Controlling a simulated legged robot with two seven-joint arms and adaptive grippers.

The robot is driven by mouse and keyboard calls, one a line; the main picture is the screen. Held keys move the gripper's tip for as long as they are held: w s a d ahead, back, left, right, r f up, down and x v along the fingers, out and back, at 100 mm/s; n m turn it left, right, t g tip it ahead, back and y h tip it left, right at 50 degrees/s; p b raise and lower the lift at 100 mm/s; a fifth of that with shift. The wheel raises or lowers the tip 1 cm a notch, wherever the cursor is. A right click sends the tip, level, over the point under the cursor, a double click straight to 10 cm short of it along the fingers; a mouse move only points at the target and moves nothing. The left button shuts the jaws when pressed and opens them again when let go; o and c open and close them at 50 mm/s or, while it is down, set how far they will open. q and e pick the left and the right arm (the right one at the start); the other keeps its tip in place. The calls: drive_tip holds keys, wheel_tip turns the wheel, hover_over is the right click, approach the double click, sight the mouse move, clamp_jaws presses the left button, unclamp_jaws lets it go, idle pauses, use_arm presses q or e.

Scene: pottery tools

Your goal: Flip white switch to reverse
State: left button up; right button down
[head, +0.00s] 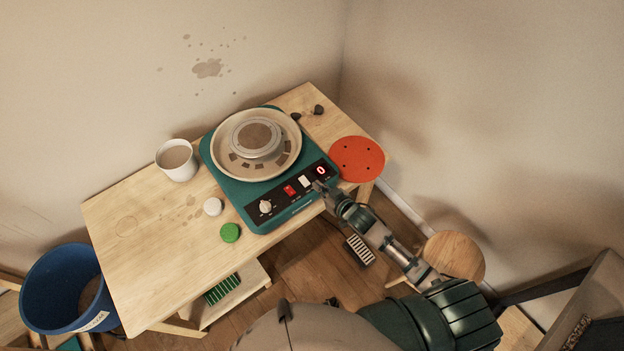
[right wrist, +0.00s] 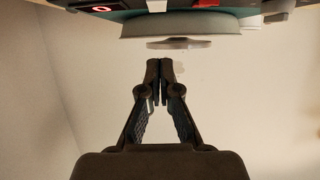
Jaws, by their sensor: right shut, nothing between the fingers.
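The pottery wheel (head: 232,188) is a teal box on the wooden table, with a round pan on top and a black control panel at its front. The white switch (head: 305,181) sits on the panel between a red switch (head: 290,190) and a red-lit display (head: 320,170). It also shows at the top of the right wrist view (right wrist: 157,5). My right gripper (head: 319,186) is shut and empty, just right of the white switch in the head view. Whether it touches the panel I cannot tell. My left gripper is not in view.
The wooden table (head: 150,255) holds a white cup (head: 177,160), a white lump (head: 213,206), a green sponge (head: 230,233) and an orange disc (head: 357,159). A blue bucket (head: 62,290) stands at left. A stool (head: 454,257) and foot pedal (head: 359,250) are on the floor.

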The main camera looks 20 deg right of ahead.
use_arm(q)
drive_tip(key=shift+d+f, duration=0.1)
use_arm(e)
drive_tip(key=s, duration=0.1)
drive_tip(key=s+d, duration=0.1)
drive_tip(key=s, duration=0.1)
drive_tip(key=s+d, duration=0.1)
drive_tip(key=shift+s+r, duration=0.25)
drive_tip(key=shift+s, duration=0.05)
drive_tip(key=shift+f, duration=0.1)
